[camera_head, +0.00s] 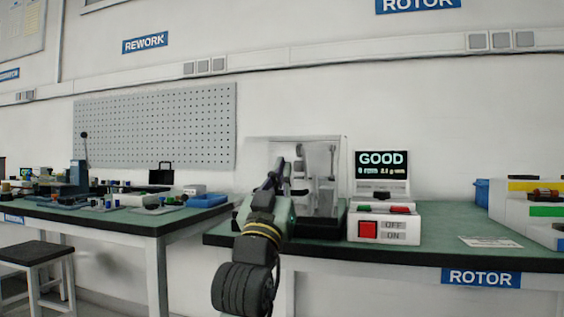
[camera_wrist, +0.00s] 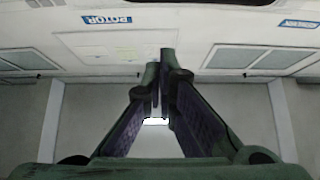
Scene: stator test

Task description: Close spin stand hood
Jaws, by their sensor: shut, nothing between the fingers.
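The spin stand (camera_head: 326,190) stands on the green-topped rotor bench, with grey metal parts inside. Its hood (camera_head: 328,148) is a clear, pale-edged panel standing upright at the stand; I cannot tell how far it is open. My gripper (camera_head: 278,166) is in front of the left part of the stand and hides some of it. Its dark fingers point up and away, and I cannot tell whether they touch the hood. In the wrist view the gripper (camera_wrist: 163,62) shows its two fingers meeting at the tips, with nothing held between them.
Right of the stand is a control box (camera_head: 383,222) with a red button and OFF/ON labels, under a display (camera_head: 382,170) reading GOOD. A cluttered rework bench (camera_head: 120,221) stands left, with a stool (camera_head: 38,252).

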